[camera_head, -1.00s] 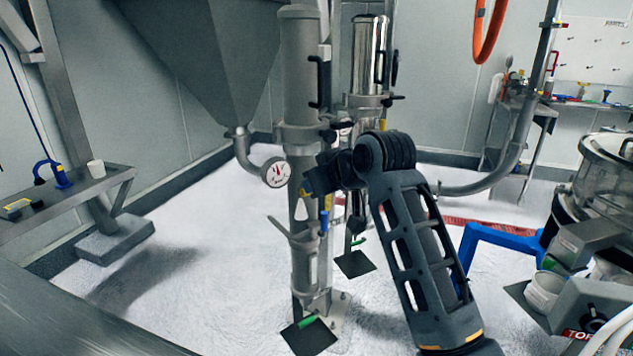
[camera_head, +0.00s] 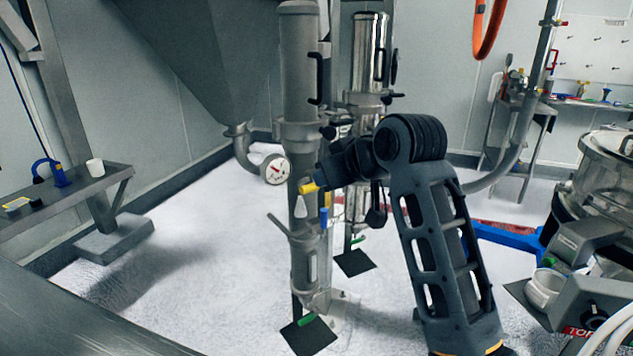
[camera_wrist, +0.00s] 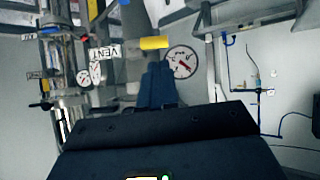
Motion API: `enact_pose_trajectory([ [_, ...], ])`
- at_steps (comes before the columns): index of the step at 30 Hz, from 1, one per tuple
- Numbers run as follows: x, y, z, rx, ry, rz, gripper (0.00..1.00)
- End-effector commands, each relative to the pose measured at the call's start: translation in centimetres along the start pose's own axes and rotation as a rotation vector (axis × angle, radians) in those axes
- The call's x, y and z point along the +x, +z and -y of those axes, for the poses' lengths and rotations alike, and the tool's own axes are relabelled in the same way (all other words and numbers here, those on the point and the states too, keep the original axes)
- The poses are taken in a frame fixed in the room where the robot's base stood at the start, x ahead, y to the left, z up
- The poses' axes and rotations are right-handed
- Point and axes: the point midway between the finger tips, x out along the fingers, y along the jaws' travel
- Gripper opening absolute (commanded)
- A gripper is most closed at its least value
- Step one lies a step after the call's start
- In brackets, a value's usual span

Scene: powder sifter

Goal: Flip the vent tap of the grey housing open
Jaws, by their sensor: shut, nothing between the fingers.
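The grey housing (camera_head: 300,70) is the upright grey cylinder left of a shinier steel one in the head view. A short yellow handle (camera_head: 308,188) shows beside it at the end of my arm. In the wrist view a yellow handle (camera_wrist: 154,43) sticks out sideways just beyond my fingertips, near a white VENT label (camera_wrist: 105,52). My gripper (camera_wrist: 158,68) is shut and empty, its dark blue fingers together just below the yellow handle in the picture. I cannot tell whether they touch it. The fingertips are hard to make out in the head view.
A round gauge (camera_head: 275,169) sits left of the housing; a gauge also shows right of the fingers in the wrist view (camera_wrist: 181,62). A steel column (camera_head: 370,55) stands close behind. A blue-handled lever (camera_head: 323,217) is lower down.

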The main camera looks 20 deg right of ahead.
Motion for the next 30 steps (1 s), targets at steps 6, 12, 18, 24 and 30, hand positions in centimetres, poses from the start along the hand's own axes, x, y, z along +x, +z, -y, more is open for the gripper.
enact_pose_trajectory([
  [6, -2.4, 0.0, 0.0, -0.001, 0.001, -0.001, 0.00],
  [12, -2.8, 0.0, 0.0, -0.001, 0.000, 0.002, 0.00],
  [18, -2.8, 0.0, 0.0, -0.001, 0.000, 0.001, 0.00],
  [24, -2.6, 0.5, 0.1, 0.004, 0.000, 0.001, 0.00],
  [30, -1.3, 5.8, 1.4, 0.056, 0.010, -0.022, 0.00],
])
